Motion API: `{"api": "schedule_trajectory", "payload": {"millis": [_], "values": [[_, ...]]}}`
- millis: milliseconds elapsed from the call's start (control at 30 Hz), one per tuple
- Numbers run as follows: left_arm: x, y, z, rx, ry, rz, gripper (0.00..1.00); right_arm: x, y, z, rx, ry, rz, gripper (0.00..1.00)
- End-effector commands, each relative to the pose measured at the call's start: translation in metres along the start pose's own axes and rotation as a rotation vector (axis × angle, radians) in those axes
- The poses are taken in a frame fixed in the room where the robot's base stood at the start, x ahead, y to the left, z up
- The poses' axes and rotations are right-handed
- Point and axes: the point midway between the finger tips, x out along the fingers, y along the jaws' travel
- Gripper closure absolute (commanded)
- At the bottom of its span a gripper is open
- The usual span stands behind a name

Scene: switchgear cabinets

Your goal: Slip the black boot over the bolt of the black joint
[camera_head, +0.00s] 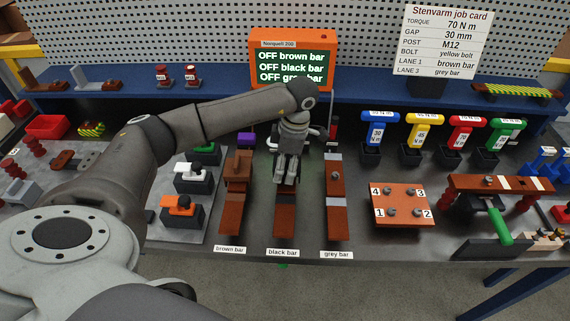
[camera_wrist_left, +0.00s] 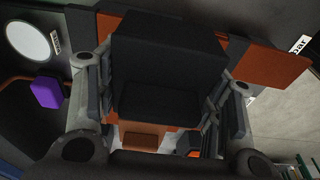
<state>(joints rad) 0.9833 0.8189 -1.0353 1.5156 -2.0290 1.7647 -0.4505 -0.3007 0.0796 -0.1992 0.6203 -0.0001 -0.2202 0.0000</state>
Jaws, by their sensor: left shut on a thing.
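My left gripper (camera_head: 287,182) points down over the joint of the black bar (camera_head: 285,225), the middle bar, copper-coloured with a black band. In the left wrist view, its fingers are shut on the black boot (camera_wrist_left: 165,70), a boxy black block filling the space between them. The copper bar (camera_wrist_left: 270,62) runs behind the boot there. The bolt of the black joint is hidden by gripper and boot, so I cannot tell whether the boot is around it or above it. My right gripper is not in view.
The brown bar (camera_head: 233,210) with a brown block on it lies left, and the grey bar (camera_head: 336,218) with an exposed bolt lies right. Coloured boots (camera_head: 182,206) stand on a rack further left. A numbered copper plate (camera_head: 400,205) lies right. An orange display (camera_head: 292,60) stands behind.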

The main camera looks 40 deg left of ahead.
Motion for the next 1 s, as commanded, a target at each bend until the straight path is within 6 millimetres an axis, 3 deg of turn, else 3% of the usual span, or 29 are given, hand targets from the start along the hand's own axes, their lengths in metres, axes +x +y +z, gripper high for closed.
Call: {"api": "schedule_trajectory", "payload": {"millis": [467, 500, 667, 1000], "values": [[0.013, 0.000, 0.002, 0.000, 0.000, 0.000, 0.62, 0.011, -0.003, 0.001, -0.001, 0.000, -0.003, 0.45], [0.011, 0.000, 0.002, -0.001, 0.000, 0.000, 0.34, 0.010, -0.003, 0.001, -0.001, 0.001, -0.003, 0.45], [0.011, 0.000, 0.002, 0.000, 0.000, 0.000, 0.14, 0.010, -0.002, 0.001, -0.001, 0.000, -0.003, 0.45], [0.011, 0.000, 0.002, 0.000, 0.000, 0.000, 0.14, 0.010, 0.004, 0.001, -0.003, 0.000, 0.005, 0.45]]}}
